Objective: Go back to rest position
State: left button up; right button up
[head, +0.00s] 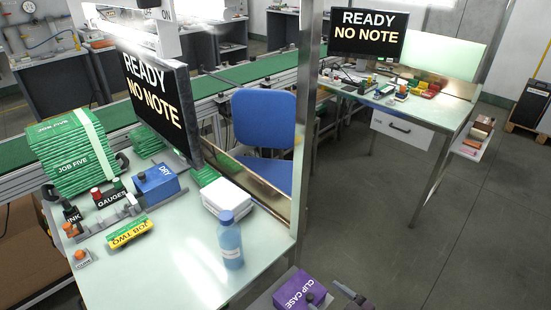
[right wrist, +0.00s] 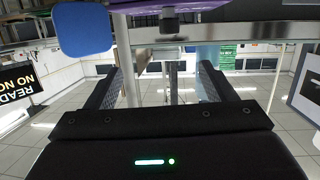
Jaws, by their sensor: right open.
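My right gripper (head: 328,292) is at the bottom edge of the head view, with its dark fingers just right of the purple clip case (head: 297,289). In the right wrist view my right gripper (right wrist: 160,75) has its fingers wide apart and nothing is held between them. The purple edge of the clip case also shows at the top of the right wrist view (right wrist: 205,6), beyond the fingers. My left gripper shows in neither view.
A pale workbench (head: 180,270) bears a blue bottle (head: 229,243), a white stack (head: 227,197), a yellow-green JOB TWO piece (head: 131,232) and a blue box (head: 157,184). A metal post (head: 303,130) and blue chair (head: 263,122) stand behind. Grey floor (head: 400,255) at right is clear.

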jog(key=s+d+f+m+g+h, duration=0.2)
jog(key=s+d+f+h, duration=0.25)
jog(key=f, duration=0.65)
jog(key=s+d+f+m+g+h, duration=0.1)
jog(key=s+d+f+m+h, duration=0.3)
jog(key=f, duration=0.7)
jog(key=s+f+g, duration=0.4)
jog(key=s+f, duration=0.3)
jog(key=s, duration=0.7)
jog(key=s+f+g+h, duration=0.1)
jog(key=s+f+g, duration=0.3)
jog(key=s, duration=0.9)
notch_tip(320, 180, down, 3)
jog(key=shift+s+d+r, duration=0.1)
jog(key=shift+s+d, duration=0.15)
jog(key=shift+s, duration=0.1)
jog(key=shift+h, duration=0.25)
